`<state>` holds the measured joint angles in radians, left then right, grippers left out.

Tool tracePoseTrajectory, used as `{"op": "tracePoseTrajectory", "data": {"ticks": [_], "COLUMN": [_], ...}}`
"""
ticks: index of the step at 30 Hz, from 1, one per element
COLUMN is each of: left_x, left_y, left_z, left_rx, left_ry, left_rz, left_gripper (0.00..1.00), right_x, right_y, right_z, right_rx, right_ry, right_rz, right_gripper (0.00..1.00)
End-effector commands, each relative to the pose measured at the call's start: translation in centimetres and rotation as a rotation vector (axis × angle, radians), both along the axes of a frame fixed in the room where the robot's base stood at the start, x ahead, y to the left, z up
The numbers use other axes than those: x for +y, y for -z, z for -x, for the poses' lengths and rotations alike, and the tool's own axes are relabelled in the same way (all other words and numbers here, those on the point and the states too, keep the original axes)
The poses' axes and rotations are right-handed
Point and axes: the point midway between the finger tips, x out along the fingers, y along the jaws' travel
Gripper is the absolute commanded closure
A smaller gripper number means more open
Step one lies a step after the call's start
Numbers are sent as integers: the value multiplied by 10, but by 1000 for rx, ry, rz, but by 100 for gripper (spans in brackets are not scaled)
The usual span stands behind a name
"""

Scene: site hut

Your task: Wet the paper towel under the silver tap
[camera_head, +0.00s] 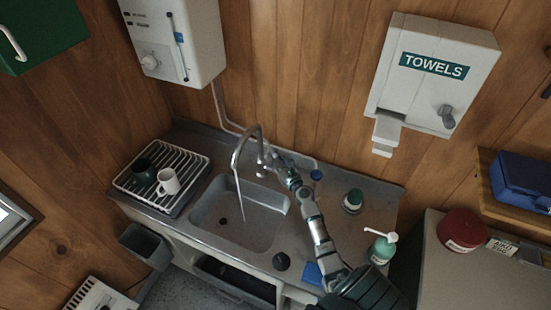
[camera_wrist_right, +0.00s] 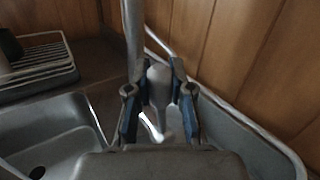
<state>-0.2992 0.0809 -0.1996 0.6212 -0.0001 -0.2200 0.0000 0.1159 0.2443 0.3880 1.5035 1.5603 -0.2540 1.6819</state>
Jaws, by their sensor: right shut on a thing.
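The silver tap (camera_head: 238,151) arches over the sink basin (camera_head: 205,212), and a thin pale stream runs from its spout into the basin. My right gripper (camera_head: 272,160) is at the tap's base, on its right side. In the wrist view my right gripper (camera_wrist_right: 159,95) is shut on a grey rounded tap handle (camera_wrist_right: 158,82), beside the upright tap pipe (camera_wrist_right: 133,35). A pale patch shows below the handle between the fingers; I cannot tell what it is. The towel dispenser (camera_head: 440,66) hangs on the wall. No loose paper towel is clearly seen. My left gripper is not in view.
A dish rack (camera_head: 150,160) with a white mug (camera_head: 168,182) and a dark green mug (camera_head: 143,172) stands left of the basin. A soap bottle (camera_head: 382,247), a green-topped pot (camera_head: 353,200) and a blue sponge (camera_head: 312,273) are on the right counter. A water heater (camera_head: 185,25) hangs above.

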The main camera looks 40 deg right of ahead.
Motion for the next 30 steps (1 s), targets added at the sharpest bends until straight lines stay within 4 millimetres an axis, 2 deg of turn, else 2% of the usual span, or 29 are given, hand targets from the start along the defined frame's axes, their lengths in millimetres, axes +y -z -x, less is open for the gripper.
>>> {"op": "tracePoseTrajectory", "data": {"ticks": [1,3,4,12,16,20,27,30], "left_x": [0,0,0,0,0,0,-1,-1], "left_y": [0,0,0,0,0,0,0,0], "left_z": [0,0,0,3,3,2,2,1], "left_rx": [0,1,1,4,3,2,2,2], "left_ry": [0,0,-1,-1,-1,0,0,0], "left_rz": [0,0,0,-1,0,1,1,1], "left_gripper": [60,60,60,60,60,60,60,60], "right_x": [-1,0,0,0,1,5,12,14], "right_y": [1,1,1,1,2,4,10,11], "right_z": [0,0,0,0,9,33,86,101], "right_rx": [2,2,2,1,1,3,4,4], "right_ry": [1,1,1,0,0,0,1,0], "right_rz": [0,0,0,0,0,2,-3,-3], "right_gripper": [74,56,52,52,52,52,52,52]}}
